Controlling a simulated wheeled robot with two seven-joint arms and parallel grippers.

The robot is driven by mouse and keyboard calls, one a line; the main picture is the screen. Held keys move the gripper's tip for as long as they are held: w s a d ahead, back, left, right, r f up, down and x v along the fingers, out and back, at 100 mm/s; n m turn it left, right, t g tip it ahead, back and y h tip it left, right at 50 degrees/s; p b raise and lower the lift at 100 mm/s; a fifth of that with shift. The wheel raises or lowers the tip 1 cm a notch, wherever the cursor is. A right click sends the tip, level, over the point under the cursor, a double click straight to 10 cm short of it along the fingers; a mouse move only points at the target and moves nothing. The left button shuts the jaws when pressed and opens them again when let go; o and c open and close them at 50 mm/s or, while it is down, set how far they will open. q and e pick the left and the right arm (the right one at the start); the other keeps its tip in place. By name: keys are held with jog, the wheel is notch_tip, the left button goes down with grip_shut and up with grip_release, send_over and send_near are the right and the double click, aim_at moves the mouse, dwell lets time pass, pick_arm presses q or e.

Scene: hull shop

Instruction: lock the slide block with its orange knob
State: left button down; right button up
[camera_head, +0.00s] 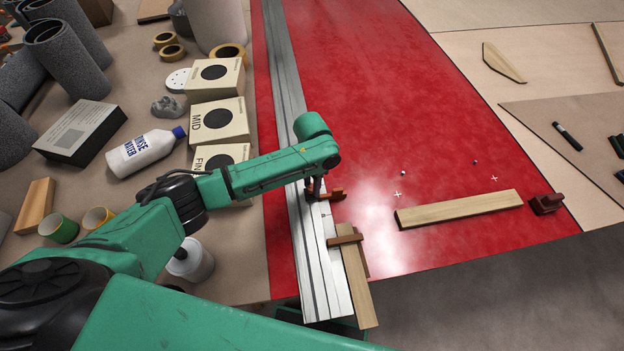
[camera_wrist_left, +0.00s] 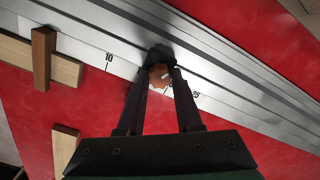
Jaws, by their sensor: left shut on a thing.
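A long silver rail (camera_head: 321,262) with a printed scale runs down the red panel. My left gripper (camera_head: 314,192) points down at the rail, and its arm comes in from the left. An orange knob (camera_head: 337,194) shows beside the fingers. A dark block (camera_wrist_left: 159,53), apparently the slide block, sits on the rail just behind the knob. The fingers hide part of both. My right gripper is not in view.
A brown block (camera_head: 345,239) lies across the rail's edge, by a pale wood strip (camera_head: 357,275). Another wood strip (camera_head: 459,208) and a dark red block (camera_head: 546,203) lie to the right. Boxes (camera_head: 218,120) and a bottle (camera_head: 143,152) crowd the left. The red panel's upper part is clear.

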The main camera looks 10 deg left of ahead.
pick_arm(q)
jog(key=m+p, duration=0.1)
jog(key=m, duration=0.1)
jog(key=shift+r+m, duration=0.2)
jog(key=shift+m, duration=0.2)
jog(key=m+p, duration=0.1)
jog(key=m, duration=0.1)
jog(key=shift+m, duration=0.4)
jog(key=m+p, duration=0.1)
jog(key=m, duration=0.2)
jog(key=shift+m, duration=0.3)
jog(key=shift+w+f+m, duration=0.1)
jog(key=shift+m, duration=1.3)
jog(key=c, duration=0.6)
grip_release()
